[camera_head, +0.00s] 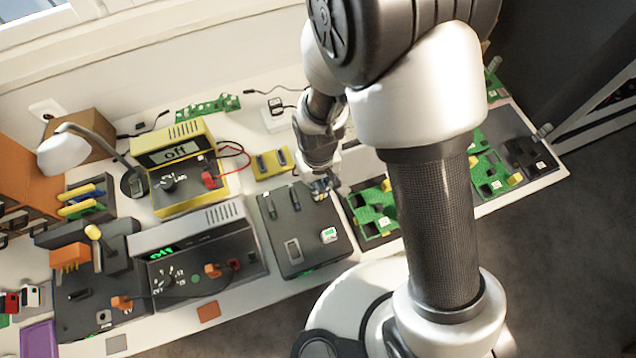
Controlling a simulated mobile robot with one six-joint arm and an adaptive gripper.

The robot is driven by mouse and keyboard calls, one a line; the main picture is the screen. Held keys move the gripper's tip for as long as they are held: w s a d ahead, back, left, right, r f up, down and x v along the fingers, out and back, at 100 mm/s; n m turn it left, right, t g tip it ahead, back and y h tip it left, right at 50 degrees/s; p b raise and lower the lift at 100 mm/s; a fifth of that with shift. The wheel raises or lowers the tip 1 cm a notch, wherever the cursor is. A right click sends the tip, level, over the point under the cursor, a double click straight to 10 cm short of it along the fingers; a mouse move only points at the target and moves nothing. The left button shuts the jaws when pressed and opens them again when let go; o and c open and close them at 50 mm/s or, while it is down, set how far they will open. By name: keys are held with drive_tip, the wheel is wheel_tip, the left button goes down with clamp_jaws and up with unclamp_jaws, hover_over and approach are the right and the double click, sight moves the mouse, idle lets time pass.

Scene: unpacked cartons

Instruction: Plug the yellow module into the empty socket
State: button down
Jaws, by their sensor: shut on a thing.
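My gripper (323,186) is low over the upper right corner of a dark grey box (313,249). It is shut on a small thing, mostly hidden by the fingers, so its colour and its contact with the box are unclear. Any socket under the gripper is hidden. A yellow block (271,163) with grey inserts lies behind the box; I cannot tell whether it is a holder.
A yellow meter (183,160) and a grey meter (197,249) with cables stand to the left. Green circuit boards (376,210) lie in a tray to the right, partly behind my arm. A desk lamp (66,152) stands at far left. The table's front edge is close.

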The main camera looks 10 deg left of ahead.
sight(318, 183)
drive_tip(key=shift+f, duration=0.3)
idle(0.4)
drive_tip(key=c, duration=1.7)
unclamp_jaws()
drive_tip(key=shift+o, duration=0.2)
drive_tip(key=shift+r, duration=0.1)
wheel_tip(318, 183, up, 12)
